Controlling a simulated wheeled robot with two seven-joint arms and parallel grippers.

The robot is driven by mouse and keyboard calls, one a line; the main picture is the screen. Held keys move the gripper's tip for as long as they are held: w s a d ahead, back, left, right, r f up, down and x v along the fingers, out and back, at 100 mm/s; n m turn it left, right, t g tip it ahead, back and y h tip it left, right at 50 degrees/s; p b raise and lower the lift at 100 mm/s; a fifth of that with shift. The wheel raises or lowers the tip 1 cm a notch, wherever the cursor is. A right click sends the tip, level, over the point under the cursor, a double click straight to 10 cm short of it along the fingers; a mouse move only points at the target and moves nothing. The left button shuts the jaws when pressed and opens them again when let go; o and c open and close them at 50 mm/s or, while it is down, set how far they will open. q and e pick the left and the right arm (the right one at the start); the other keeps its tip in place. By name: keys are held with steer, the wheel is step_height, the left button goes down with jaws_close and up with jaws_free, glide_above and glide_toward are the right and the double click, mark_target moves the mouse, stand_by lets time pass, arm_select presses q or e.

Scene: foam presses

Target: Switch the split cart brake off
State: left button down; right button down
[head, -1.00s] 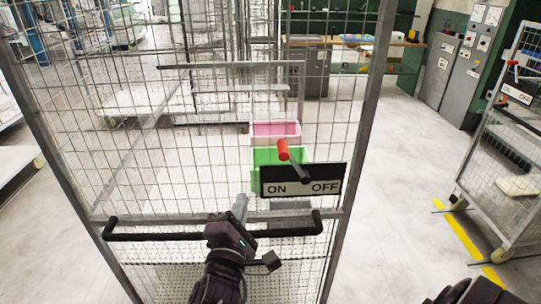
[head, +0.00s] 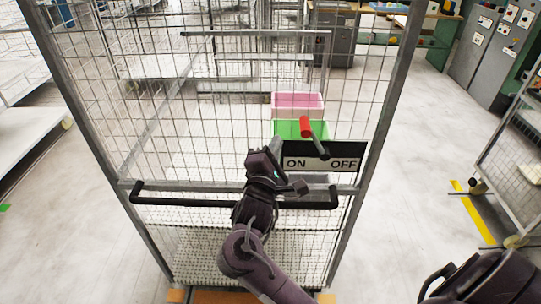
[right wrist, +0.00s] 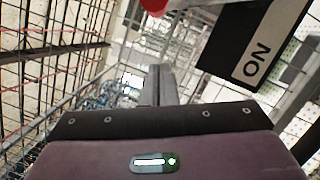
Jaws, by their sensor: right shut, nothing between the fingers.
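The brake lever has a red handle (head: 306,127) on a dark arm and leans up and to the left, towards the ON side. Behind it is the black and white ON/OFF sign (head: 322,158) on the mesh cart (head: 388,95). My right gripper (head: 276,147) is shut and empty, just left of the sign and a little below the red handle, apart from it. In the right wrist view, the shut fingers (right wrist: 158,85) point up the picture, with the red handle (right wrist: 155,5) partly cut off at the top and the sign (right wrist: 255,45) to the right. My left gripper is not in view.
A black push bar (head: 170,200) runs across the cart below the sign, behind my right arm. Pink (head: 297,104) and green (head: 287,129) bins show through the mesh. Another mesh cart (head: 505,165) stands at the right. Floor between the carts is clear.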

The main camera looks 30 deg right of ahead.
steer(key=d, duration=0.1)
steer(key=s+d+r+p, duration=0.1)
steer(key=d+r+p, duration=0.1)
steer(key=shift+s+d, duration=0.25)
steer(key=shift+d, duration=0.1)
steer(key=shift+w+f, duration=0.1)
